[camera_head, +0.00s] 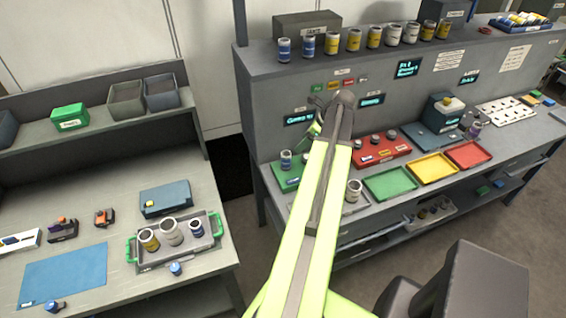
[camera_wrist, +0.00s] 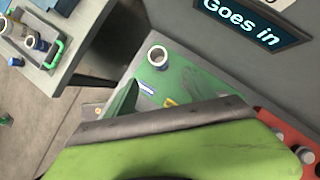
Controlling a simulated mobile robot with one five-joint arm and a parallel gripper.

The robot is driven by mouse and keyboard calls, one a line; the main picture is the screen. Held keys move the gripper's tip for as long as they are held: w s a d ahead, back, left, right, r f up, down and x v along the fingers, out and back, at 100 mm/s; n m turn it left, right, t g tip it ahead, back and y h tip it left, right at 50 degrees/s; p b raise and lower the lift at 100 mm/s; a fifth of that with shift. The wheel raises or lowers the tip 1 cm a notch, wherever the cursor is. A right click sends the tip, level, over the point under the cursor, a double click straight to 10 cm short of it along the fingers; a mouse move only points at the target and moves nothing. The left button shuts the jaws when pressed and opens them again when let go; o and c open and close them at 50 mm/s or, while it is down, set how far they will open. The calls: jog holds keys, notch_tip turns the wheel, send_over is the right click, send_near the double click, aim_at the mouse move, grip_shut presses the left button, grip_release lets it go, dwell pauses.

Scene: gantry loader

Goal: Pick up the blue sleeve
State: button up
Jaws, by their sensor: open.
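A white sleeve with a blue band (camera_head: 286,160) stands upright on the green fixture (camera_head: 284,183) at the left end of the right bench. In the wrist view an open-topped sleeve (camera_wrist: 158,57) stands on the green surface (camera_wrist: 190,75); its side is mostly hidden. Two more blue-banded sleeves, one (camera_head: 284,50) and another (camera_head: 308,46), stand on the upper shelf. A dark blue-banded one (camera_head: 196,228) is in the grey tray on the left bench. My gripper (camera_head: 315,128) is open, above and right of the fixture's sleeve and apart from it; my arm partly hides the fixture.
A red fixture (camera_head: 381,150) with several small parts lies right of my arm, then green (camera_head: 390,184), yellow (camera_head: 434,167) and red (camera_head: 468,154) trays. A white sleeve (camera_head: 353,191) stands near the bench front. The bench's back panel rises close behind my gripper.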

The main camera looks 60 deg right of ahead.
aim_at(290, 155)
jog(key=b+x, duration=0.8)
jog(key=x, duration=0.3)
jog(key=shift+a, duration=0.1)
jog(key=shift+w+f, duration=0.2)
jog(key=shift+r, duration=0.15)
jog(key=b+x, duration=0.5)
jog(key=shift+w, duration=0.1)
grip_shut()
